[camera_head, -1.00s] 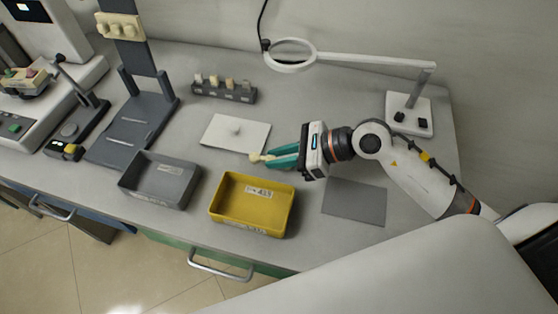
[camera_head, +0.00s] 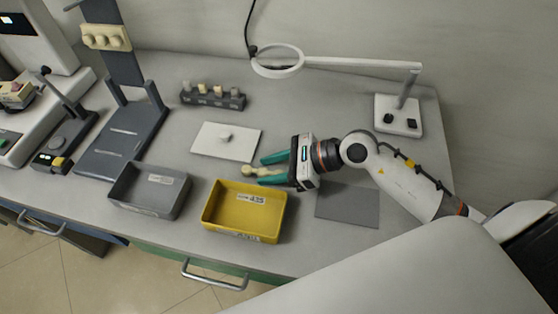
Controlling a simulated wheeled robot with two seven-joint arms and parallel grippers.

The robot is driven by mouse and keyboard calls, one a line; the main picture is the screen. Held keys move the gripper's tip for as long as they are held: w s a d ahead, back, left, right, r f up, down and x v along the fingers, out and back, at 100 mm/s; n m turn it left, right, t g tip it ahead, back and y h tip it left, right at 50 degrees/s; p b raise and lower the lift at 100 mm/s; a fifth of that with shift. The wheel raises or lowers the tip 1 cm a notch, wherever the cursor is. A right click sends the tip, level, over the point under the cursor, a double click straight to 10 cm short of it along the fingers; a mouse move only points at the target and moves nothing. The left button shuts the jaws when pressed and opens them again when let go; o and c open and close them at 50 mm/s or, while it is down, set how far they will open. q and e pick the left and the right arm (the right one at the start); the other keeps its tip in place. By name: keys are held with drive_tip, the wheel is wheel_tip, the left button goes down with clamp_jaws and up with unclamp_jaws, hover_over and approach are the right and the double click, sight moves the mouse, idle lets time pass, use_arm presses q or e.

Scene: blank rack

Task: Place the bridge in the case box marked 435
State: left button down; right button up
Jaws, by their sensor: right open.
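A small cream, lumpy piece that looks like the bridge (camera_head: 249,171) lies just behind the yellow case box, outside it. The yellow box (camera_head: 208,213) has a label reading 435 and looks empty. My right gripper (camera_head: 261,170) reaches in from the right with its teal fingers spread. The cream piece is between the fingers, near the lower one; I cannot tell whether they touch. My left gripper is not in view.
An empty grey box (camera_head: 128,200) with a label stands left of the yellow one. A dark rack (camera_head: 213,102), a grey stand (camera_head: 123,132) and a magnifier lamp (camera_head: 397,122) stand behind. A grey mat (camera_head: 350,207) lies bare at right.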

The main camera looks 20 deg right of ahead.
drive_tip(key=b+v, duration=0.1)
drive_tip(key=v, duration=0.9)
drive_tip(key=shift+s+d+r, duration=0.1)
drive_tip(key=shift+d+r, duration=0.1)
drive_tip(key=shift+d, duration=0.1)
drive_tip(key=shift+o, duration=0.6)
drive_tip(key=shift+s+d+r, duration=0.25)
drive_tip(key=shift+d+r, duration=0.1)
drive_tip(key=shift+d, duration=0.15)
drive_tip(key=m+t+p, duration=0.1)
drive_tip(key=p, duration=1.1)
drive_tip(key=shift+d+r+y, duration=0.1)
drive_tip(key=shift+r+y, duration=0.1)
drive_tip(key=shift+y, duration=0.2)
drive_tip(key=shift+s+a+f+p, duration=0.1)
drive_tip(key=shift+a+f+p, duration=0.25)
drive_tip(key=shift+f+p, duration=0.15)
drive_tip(key=p+x, duration=0.1)
drive_tip(key=x, duration=0.5)
drive_tip(key=shift+f+p, duration=0.1)
drive_tip(key=shift+p, duration=0.25)
drive_tip(key=p+x, duration=0.1)
drive_tip(key=x, duration=0.3)
drive_tip(key=shift+a+f+p, duration=0.3)
drive_tip(key=shift+f+p, duration=0.05)
drive_tip(key=shift+f, duration=0.05)
drive_tip(key=shift+w+a+f, duration=0.25)
drive_tip(key=shift+w+a, duration=0.05)
drive_tip(key=shift+a, duration=0.1)
clamp_jaws()
